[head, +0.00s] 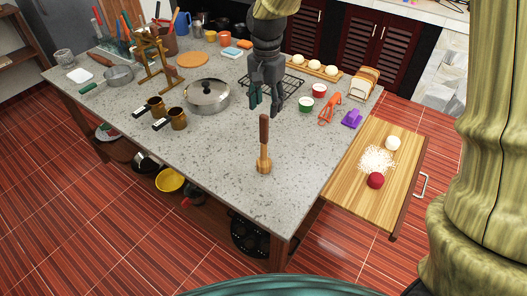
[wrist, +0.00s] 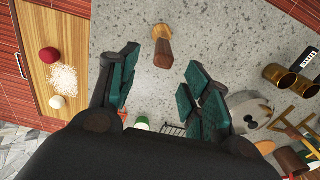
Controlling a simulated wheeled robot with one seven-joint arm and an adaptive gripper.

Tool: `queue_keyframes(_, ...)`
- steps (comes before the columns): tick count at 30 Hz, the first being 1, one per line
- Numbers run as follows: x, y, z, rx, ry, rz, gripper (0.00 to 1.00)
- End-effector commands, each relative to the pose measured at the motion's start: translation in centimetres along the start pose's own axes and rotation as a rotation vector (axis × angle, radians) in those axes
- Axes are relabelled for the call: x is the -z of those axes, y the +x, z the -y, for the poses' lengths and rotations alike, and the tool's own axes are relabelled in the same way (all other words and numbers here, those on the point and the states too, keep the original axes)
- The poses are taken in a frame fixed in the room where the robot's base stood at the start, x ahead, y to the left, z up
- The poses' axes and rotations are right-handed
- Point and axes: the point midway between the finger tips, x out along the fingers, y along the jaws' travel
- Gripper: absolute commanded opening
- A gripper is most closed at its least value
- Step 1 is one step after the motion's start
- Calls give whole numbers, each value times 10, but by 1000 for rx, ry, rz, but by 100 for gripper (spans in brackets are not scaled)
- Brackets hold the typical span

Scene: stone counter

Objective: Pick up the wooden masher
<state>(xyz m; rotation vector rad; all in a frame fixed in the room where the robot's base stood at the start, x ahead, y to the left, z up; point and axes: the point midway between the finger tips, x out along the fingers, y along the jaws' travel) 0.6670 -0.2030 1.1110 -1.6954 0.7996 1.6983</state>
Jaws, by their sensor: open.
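The wooden masher (head: 264,148) stands upright on the stone counter in the head view, with a dark brown handle up and a lighter wooden foot on the counter, near the front edge. In the wrist view the masher (wrist: 162,50) shows beyond the fingertips, between the two fingers' lines and apart from them. My gripper (head: 264,100) is behind the masher in the head view, above the counter by the black rack. In the wrist view my gripper (wrist: 160,85) has its dark green finger pads spread wide, with nothing between them.
A lidded steel pot (head: 207,96) and two brown mugs (head: 177,119) stand left of the masher. A black wire rack (head: 290,85), small bowls (head: 306,104) and an orange tool (head: 329,108) lie behind and right. The counter around the masher is clear. A wooden board (head: 360,196) extends at right.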

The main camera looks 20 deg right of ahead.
Motion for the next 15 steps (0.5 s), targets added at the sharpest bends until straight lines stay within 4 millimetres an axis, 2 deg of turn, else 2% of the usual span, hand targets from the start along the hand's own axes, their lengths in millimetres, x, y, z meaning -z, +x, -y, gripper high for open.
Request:
queue_keyframes(8, -2, 12, 2, -1, -4, 2, 48)
queue_keyframes(15, -5, 37, 5, -1, -3, 1, 48)
